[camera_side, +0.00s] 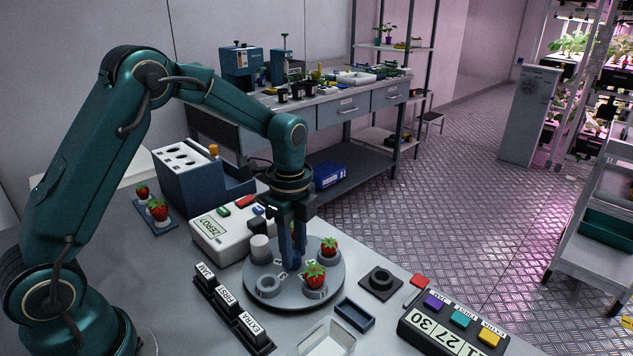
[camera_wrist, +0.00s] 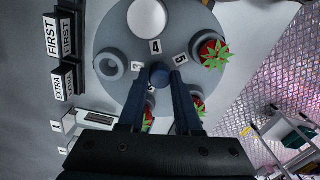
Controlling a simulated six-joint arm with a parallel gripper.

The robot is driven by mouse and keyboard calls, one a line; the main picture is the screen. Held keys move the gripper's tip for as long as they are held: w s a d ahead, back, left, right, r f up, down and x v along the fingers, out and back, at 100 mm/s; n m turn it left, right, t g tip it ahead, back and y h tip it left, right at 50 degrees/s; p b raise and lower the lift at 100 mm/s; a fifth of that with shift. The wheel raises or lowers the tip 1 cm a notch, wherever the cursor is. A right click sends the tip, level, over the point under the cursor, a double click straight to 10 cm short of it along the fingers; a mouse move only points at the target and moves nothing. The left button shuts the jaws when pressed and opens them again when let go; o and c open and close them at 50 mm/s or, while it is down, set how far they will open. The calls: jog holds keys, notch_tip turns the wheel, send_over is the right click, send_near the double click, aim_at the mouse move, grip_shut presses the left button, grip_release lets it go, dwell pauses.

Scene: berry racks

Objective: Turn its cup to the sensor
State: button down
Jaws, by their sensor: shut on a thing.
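A round grey turntable (camera_side: 290,304) stands on the bench with cups and number labels; it fills much of the wrist view (camera_wrist: 185,32). My gripper (camera_side: 292,262) points straight down over its middle. In the wrist view its blue fingers (camera_wrist: 162,84) are shut on a round dark-blue knob (camera_wrist: 160,70) at the centre. One strawberry (camera_side: 314,274) sits in a front cup and another (camera_side: 329,247) in a right-hand cup. One cup (camera_side: 268,288) is empty. A white cylinder (camera_side: 260,247) stands at the back left, near label 4 (camera_wrist: 155,46). Fingers partly hide berries in the wrist view.
A white device (camera_side: 215,240) with a "ZERO?" display stands behind the turntable. JAM, FIRST and EXTRA blocks (camera_side: 228,305) are in front left. A black ring (camera_side: 381,281), blue tray (camera_side: 355,315), white tray (camera_side: 327,340) and button box (camera_side: 450,330) lie front right. Two strawberries (camera_side: 158,210) stand far left.

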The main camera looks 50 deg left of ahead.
jog(key=shift+m, duration=2.7)
jog(key=c, duration=0.6)
grip_release()
jog(key=shift+r, duration=0.15)
jog(key=shift+r, duration=2.45)
notch_tip(320, 180, up, 11)
